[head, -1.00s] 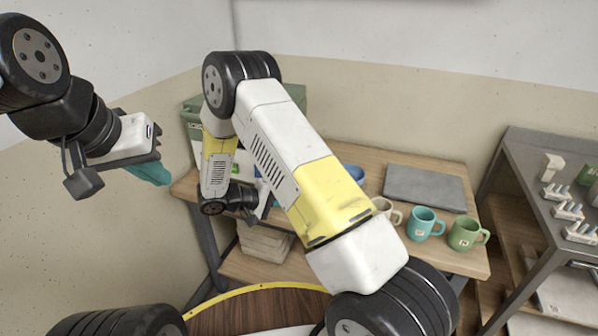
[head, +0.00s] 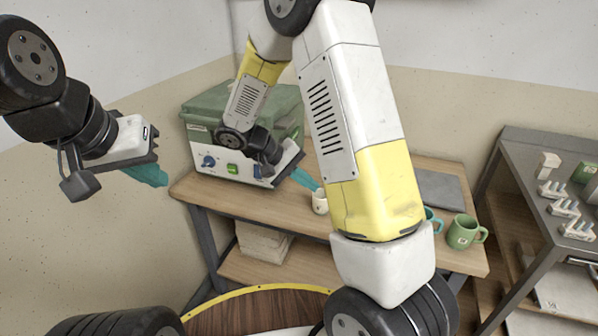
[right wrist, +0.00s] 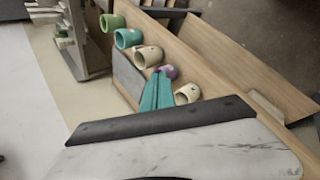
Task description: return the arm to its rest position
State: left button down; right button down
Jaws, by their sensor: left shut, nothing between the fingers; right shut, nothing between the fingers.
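My right arm reaches across the head view. Its gripper (head: 306,180) has teal fingers shut with nothing between them, above the wooden table near a small cream cup (head: 319,202). In the right wrist view the teal fingers (right wrist: 158,92) lie together, with the cream cup (right wrist: 187,94) beyond their right side. Whether the fingers touch the cup I cannot tell. My left gripper (head: 147,174) is at the left of the head view, shut and empty, in the air before the wall.
A green device (head: 228,110) with a knob stands at the table's back left. A green mug (head: 465,232) and a partly hidden teal mug (head: 434,219) stand at the right. The right wrist view also shows a purple cup (right wrist: 169,72). A metal rack (head: 535,185) stands farther right.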

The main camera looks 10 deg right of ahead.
jog(key=s+a+r+m+t+y, duration=0.1)
jog(key=s+r+t+y, duration=0.5)
jog(key=s+r+y, duration=0.5)
jog(key=s+r, duration=0.6)
jog(key=r, duration=0.1)
jog(key=shift+s+a+r, duration=0.25)
jog(key=shift+a+r, duration=0.05)
jog(key=shift+r, duration=0.1)
